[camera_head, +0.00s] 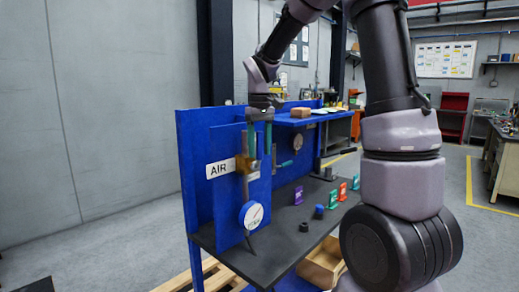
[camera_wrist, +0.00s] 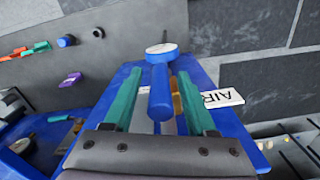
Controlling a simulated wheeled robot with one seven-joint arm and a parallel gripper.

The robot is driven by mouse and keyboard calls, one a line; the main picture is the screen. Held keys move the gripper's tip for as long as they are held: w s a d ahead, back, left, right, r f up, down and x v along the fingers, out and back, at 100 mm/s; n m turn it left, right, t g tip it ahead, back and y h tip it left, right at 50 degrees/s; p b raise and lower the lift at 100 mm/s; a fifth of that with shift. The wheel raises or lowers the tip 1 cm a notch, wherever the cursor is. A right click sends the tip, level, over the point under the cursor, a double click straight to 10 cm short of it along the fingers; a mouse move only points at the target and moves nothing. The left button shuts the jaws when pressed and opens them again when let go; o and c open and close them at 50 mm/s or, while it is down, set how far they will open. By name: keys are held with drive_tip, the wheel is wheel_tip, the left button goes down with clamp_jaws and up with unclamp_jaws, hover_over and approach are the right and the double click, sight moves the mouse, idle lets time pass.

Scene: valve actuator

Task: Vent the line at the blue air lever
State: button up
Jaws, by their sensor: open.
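The blue air lever (camera_wrist: 161,94) shows in the wrist view as a rounded blue bar. It lies between the two teal fingers of my gripper (camera_wrist: 157,74), with a visible gap on each side. My gripper also shows in the head view (camera_head: 260,143), pointing down in front of the blue panel. The jaws are open. A brass valve body (camera_head: 245,165) is just below the fingers, beside the white AIR label (camera_head: 219,169). The label also shows at the right in the wrist view (camera_wrist: 223,98). In the head view I cannot make out the lever clearly behind the fingers.
A round white gauge (camera_head: 251,214) sits on the pipe below the valve. The dark bench top (camera_head: 262,253) holds small coloured tags, including a purple one (camera_head: 298,196), and dark and blue knobs. A blue shelf (camera_head: 315,118) and a second gauge (camera_head: 298,142) are to the right.

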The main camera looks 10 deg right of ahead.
drive_tip(key=shift+f, duration=0.2)
clamp_jaws()
idle(1.4)
